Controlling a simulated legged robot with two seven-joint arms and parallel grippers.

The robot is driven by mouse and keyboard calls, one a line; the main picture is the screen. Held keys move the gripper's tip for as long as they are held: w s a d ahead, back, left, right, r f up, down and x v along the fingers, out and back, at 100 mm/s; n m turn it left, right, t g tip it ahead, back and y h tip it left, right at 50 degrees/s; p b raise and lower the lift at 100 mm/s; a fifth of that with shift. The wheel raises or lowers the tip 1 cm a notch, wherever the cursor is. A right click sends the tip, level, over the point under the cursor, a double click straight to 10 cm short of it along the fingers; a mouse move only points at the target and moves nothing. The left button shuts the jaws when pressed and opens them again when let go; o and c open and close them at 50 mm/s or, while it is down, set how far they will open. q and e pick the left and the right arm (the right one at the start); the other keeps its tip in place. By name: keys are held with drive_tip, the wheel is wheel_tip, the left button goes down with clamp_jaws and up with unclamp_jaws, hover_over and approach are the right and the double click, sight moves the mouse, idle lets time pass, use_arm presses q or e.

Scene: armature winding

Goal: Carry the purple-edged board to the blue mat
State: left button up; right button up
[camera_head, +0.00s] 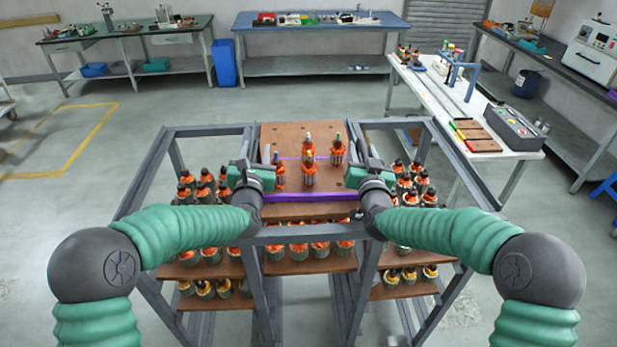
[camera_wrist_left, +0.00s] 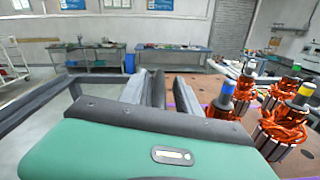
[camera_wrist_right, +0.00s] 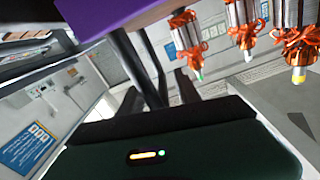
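The purple-edged board (camera_head: 300,133) is a brown panel in the middle of the metal rack, its purple strip (camera_head: 306,197) facing me. Several copper-wound armatures stand on it. My left gripper (camera_head: 256,163) is at the board's left side; in the left wrist view its fingers (camera_wrist_left: 160,90) are apart. My right gripper (camera_head: 362,160) is at the right side; in the right wrist view its fingers (camera_wrist_right: 160,90) are apart, with the purple edge (camera_wrist_right: 125,15) at the top of the picture. Neither appears closed on the board. I cannot pick out a separate blue mat; a blue-topped bench (camera_head: 330,20) stands at the back.
The rack's bars (camera_head: 160,165) flank the board on both sides, and lower shelves (camera_head: 310,265) hold more armatures. A white table (camera_head: 425,90) at right carries strips and a grey device. A green-topped bench (camera_head: 115,38) is back left. Floor beyond the rack is clear.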

use_arm(q)
drive_tip(key=shift+s+d+r, duration=0.1)
drive_tip(key=shift+s+r, duration=0.2)
drive_tip(key=shift+s, duration=0.05)
drive_tip(key=shift+c, duration=0.2)
use_arm(e)
drive_tip(key=shift+s+d+r, duration=0.1)
drive_tip(key=shift+s+r, duration=0.2)
drive_tip(key=shift+s, duration=0.05)
drive_tip(key=shift+c, duration=0.2)
use_arm(q)
drive_tip(key=shift+c, duration=1.1)
use_arm(e)
drive_tip(key=shift+c, duration=1.1)
use_arm(q)
drive_tip(key=shift+w+f, duration=0.1)
clamp_jaws()
use_arm(e)
drive_tip(key=shift+w+f, duration=0.1)
clamp_jaws()
use_arm(q)
drive_tip(key=shift+f, duration=0.1)
use_arm(e)
drive_tip(key=shift+f, duration=0.1)
